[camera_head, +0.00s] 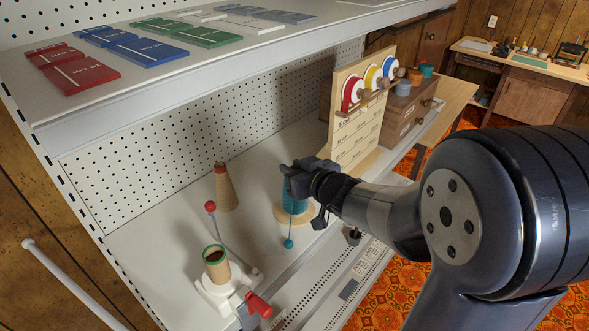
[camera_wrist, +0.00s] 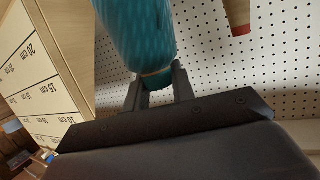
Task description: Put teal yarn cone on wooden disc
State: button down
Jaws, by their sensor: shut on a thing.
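The teal yarn cone (camera_head: 293,196) is between the fingers of my gripper (camera_head: 292,178), which is shut on it. The cone looks upright over the wooden disc (camera_head: 307,215) on the shelf. I cannot tell whether its base touches the disc. My gripper hides the top of the cone. In the wrist view the teal cone (camera_wrist: 137,38) fills the upper middle, and the dark fingers of my gripper (camera_wrist: 158,88) close around its narrow end.
A tan cone with a red top (camera_head: 224,188) stands to the left. A white device with a green-rimmed tube (camera_head: 215,264) and red-knobbed lever is at front left. A wooden spool rack (camera_head: 358,115) stands behind right.

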jog(key=shift+f, duration=0.15)
jog(key=c, duration=1.2)
grip_release()
jog(key=shift+s+d+r, duration=0.1)
jog(key=shift+r, duration=0.2)
jog(key=shift+p+v, duration=1.2)
jog(key=shift+v, duration=4.65)
jog(key=shift+f, duration=0.1)
